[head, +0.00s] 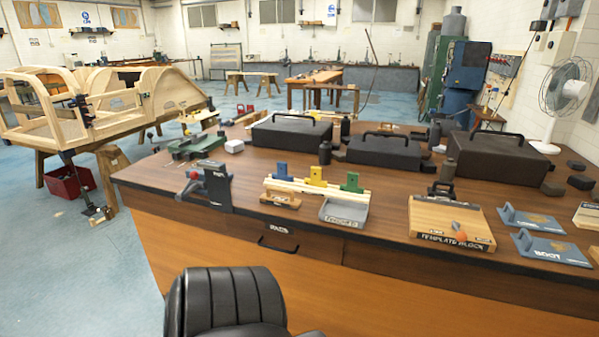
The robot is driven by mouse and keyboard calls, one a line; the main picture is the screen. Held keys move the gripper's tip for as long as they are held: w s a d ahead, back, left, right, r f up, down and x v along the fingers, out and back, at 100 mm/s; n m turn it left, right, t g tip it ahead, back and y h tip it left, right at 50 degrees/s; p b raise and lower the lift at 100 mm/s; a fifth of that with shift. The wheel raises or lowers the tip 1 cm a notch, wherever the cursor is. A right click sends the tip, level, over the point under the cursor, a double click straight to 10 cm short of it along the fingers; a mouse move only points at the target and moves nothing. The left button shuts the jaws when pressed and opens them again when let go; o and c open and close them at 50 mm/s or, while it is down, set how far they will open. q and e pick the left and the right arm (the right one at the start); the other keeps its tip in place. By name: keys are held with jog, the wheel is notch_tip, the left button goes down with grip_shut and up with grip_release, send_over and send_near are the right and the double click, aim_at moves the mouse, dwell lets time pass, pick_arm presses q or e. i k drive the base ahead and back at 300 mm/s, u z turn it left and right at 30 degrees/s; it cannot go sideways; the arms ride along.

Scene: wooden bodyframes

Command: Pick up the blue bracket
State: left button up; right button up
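A small blue bracket (281,170) stands upright at the left end of a pale wooden rack (310,188) on the workbench. A yellow bracket (316,175) stands in the middle of the rack and a green bracket (351,182) at its right end. Two flat blue-grey pieces (535,219) (548,249) with raised ends lie at the right of the bench. Neither of my grippers is in view.
The brown workbench (240,225) carries a vise (216,186), a grey tray (345,211), a wooden template block (450,222) and dark cases (384,151) behind. A black chair (228,303) stands before the bench. A wooden bodyframe (115,100) stands at left.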

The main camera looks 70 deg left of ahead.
aim_at(282, 174)
jog(key=u, duration=0.3)
jog(key=i, duration=0.8)
jog(key=u, duration=1.4)
jog(key=i, duration=0.6)
jog(key=u, duration=0.6)
